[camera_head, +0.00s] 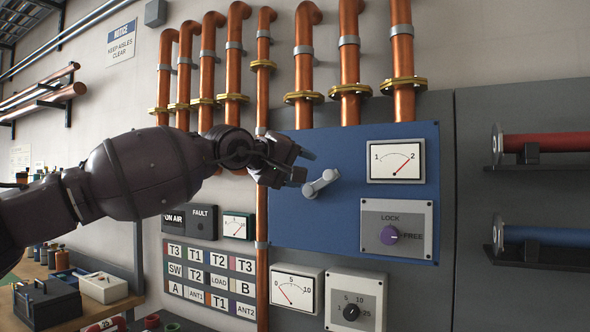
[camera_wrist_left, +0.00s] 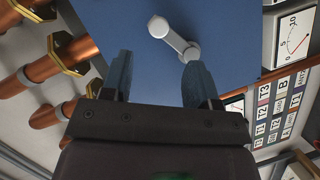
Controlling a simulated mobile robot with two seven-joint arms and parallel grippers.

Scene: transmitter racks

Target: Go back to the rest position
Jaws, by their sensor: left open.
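My left gripper (camera_head: 306,165) reaches in from the left in front of the blue panel (camera_head: 300,225). Its jaws are open, and nothing shows between them. A light grey crank handle (camera_head: 320,184) sits on the panel just right of the fingertips in the head view. In the left wrist view the handle (camera_wrist_left: 172,36) lies beyond the two blue-grey fingers (camera_wrist_left: 158,75), its lower end close to the right finger. I cannot tell whether they touch. My right gripper is not in view.
Copper pipes (camera_head: 304,60) run down the wall above. A label board (camera_head: 210,279) is below my arm. A workbench (camera_head: 70,318) with boxes stands at lower left.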

